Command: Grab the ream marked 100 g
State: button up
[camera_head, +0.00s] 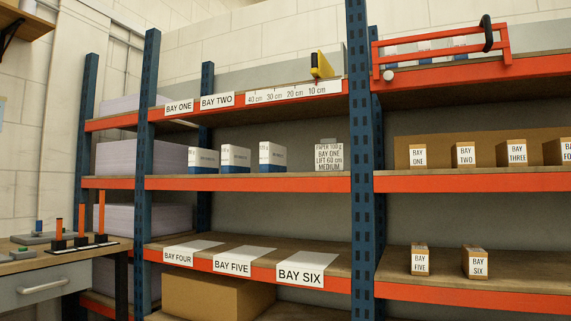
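Three white reams with blue lower bands stand in a row on the middle shelf: a left ream (203,159), a middle ream (235,158) and a right ream (272,157). Their small print is too small to read surely, so I cannot tell which is marked 100 g. A card (329,158) to their right reads "PAPER 100 g, BAY ONE, LIFT 60 cm, MEDIUM". My gripper is not in view.
Blue uprights (361,160) and orange beams frame the shelves. A ruler strip (293,91) and a yellow slider (321,65) sit above the reams. Small bay-labelled boxes (417,156) stand right. A desk (50,280) with orange posts stands left. Below, mats are labelled BAY FOUR to SIX (232,264).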

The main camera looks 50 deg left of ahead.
aim_at(234, 159)
jog(key=u, duration=2.55)
jog(key=i+l+u, duration=0.3)
jog(key=i+u, duration=0.2)
jog(key=i+l+u, duration=0.45)
